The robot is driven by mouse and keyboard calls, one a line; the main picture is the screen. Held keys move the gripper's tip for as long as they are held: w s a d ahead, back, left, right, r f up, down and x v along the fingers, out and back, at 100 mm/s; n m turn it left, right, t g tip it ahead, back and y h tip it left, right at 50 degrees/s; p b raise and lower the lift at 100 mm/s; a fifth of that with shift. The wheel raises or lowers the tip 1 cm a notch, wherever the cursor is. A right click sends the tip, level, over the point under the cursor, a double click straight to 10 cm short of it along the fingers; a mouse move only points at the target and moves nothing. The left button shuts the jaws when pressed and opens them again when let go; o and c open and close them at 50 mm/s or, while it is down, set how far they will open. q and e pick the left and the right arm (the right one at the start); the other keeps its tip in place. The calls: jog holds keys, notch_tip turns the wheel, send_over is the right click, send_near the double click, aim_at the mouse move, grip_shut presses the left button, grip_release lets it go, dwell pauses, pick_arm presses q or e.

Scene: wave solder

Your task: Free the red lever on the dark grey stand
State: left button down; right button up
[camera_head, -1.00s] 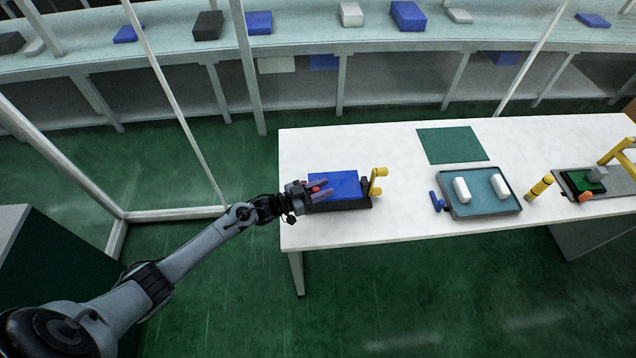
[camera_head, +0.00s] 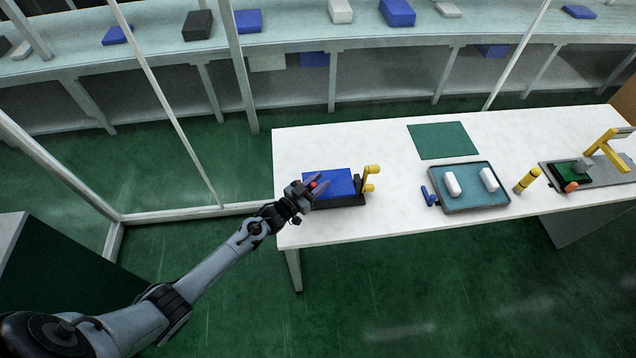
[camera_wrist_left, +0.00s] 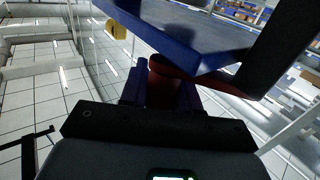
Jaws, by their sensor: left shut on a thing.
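The dark grey stand (camera_head: 345,201) is at the left end of the white table, with a blue block (camera_head: 335,181) on top. The red lever (camera_head: 312,184) shows as a small red spot at the stand's left end. My left gripper (camera_head: 314,186) is shut on the lever there, fingers slanting up and right. In the left wrist view the dark red lever (camera_wrist_left: 165,78) stands between the fingers, its arm reaching right under the blue block (camera_wrist_left: 195,45). My right gripper is out of view.
A yellow upright piece (camera_head: 368,181) stands at the stand's right end. A tray (camera_head: 470,207) with white pieces, a blue item (camera_head: 428,196), a yellow cylinder (camera_head: 526,181) and a yellow-framed fixture (camera_head: 605,150) lie further right. A green mat (camera_head: 442,140) lies behind.

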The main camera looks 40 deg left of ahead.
pick_arm(q)
jog(key=c, duration=0.9)
grip_release()
jog(key=shift+w, duration=0.1)
jog(key=shift+s, duration=0.2)
jog(key=shift+s+a, duration=0.1)
jog(key=shift+s, duration=0.2)
jog(key=v, duration=1)
jog(key=shift+f, duration=0.1)
